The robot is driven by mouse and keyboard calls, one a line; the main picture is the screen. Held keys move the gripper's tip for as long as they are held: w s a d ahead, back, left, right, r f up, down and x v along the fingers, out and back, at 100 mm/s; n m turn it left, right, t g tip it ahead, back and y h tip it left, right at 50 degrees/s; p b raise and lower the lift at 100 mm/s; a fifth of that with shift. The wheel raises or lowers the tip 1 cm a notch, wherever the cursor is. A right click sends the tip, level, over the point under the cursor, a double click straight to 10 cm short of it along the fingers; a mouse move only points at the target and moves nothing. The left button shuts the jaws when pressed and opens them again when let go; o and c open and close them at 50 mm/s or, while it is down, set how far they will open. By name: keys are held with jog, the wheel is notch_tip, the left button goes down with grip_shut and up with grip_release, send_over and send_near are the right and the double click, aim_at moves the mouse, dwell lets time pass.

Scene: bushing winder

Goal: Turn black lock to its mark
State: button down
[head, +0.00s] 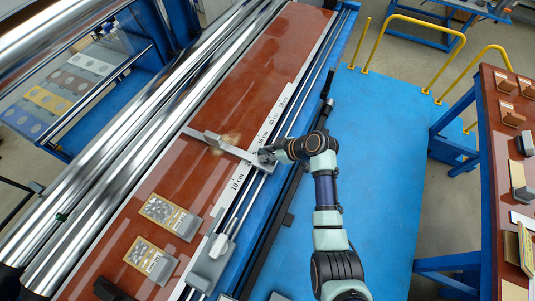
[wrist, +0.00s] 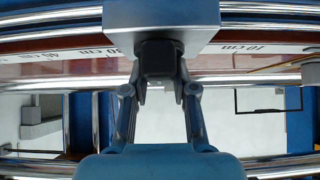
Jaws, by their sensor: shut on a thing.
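The black lock (wrist: 158,58) is a dark rounded block under the end of a grey metal block (wrist: 160,14) in the wrist view. My gripper (wrist: 160,82) is shut on it, with one finger on each side. In the head view my gripper (head: 268,154) is at the right end of the grey crossbar (head: 228,147), beside the ruler strip. There the lock is hidden by my gripper, and I cannot make out its mark in either view.
The white ruler strip (head: 237,181) runs along the red-brown table (head: 185,170). Rails lie beside it and large steel rollers (head: 120,165) to the left. Two sample trays (head: 170,216) (head: 150,259) sit at the front left. The blue platform (head: 385,180) on the right is clear.

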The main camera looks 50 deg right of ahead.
jog(key=shift+f, duration=0.1)
jog(key=c, duration=0.9)
grip_release()
jog(key=shift+a, duration=0.1)
jog(key=v, duration=1.2)
